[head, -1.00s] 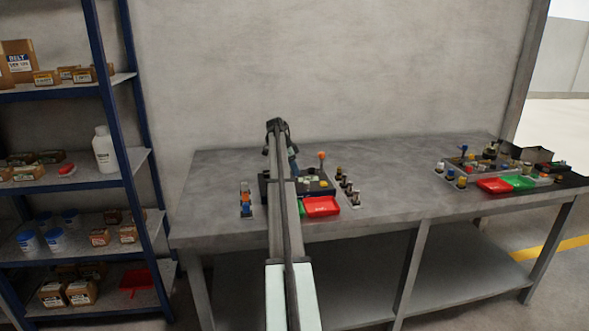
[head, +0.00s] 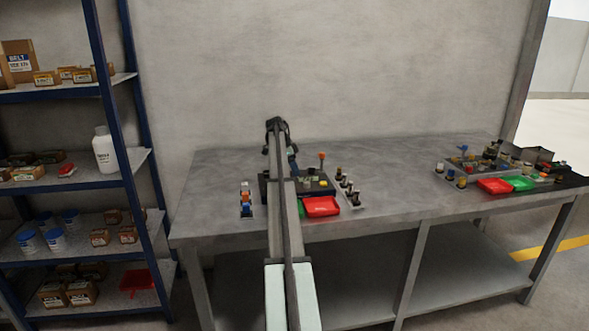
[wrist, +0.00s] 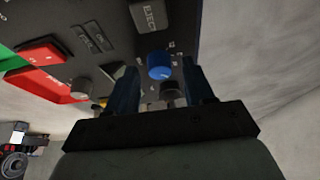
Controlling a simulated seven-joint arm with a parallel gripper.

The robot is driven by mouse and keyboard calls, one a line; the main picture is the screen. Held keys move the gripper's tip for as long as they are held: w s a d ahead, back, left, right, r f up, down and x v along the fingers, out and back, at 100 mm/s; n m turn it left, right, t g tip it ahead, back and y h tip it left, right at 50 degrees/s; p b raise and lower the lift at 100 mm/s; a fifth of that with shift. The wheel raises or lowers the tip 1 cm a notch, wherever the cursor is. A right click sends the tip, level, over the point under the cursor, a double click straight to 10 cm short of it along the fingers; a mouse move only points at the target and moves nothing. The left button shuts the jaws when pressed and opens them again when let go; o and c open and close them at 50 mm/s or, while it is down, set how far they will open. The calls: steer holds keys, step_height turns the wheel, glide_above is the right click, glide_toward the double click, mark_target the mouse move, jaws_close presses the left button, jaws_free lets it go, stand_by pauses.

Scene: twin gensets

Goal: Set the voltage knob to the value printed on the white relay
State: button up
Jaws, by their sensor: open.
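In the wrist view a round blue knob (wrist: 160,66) with small scale marks stands on the dark panel (wrist: 100,62). My gripper (wrist: 162,76) is open, with one finger on each side of this knob. I cannot tell whether the fingers touch it. The knob's name and setting are too small to read. A black knob (wrist: 172,91) sits just below it in the picture, and a grey knob (wrist: 82,87) lies to the left. In the head view my arm covers part of the near genset panel (head: 318,187). I cannot make out a white relay or its printed value in either view.
The near panel carries an orange-topped lever (head: 322,157), with a red tray (head: 320,207) in front. Small parts stand on both sides. A second station with a red tray (head: 494,186) and a green tray (head: 519,182) is at right. The bench (head: 395,195) between is clear.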

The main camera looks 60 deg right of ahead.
steer(key=v, duration=1.3)
steer(key=shift+r, duration=0.2)
steer(key=shift+w+a+f, duration=0.1)
steer(key=shift+w+a, duration=0.1)
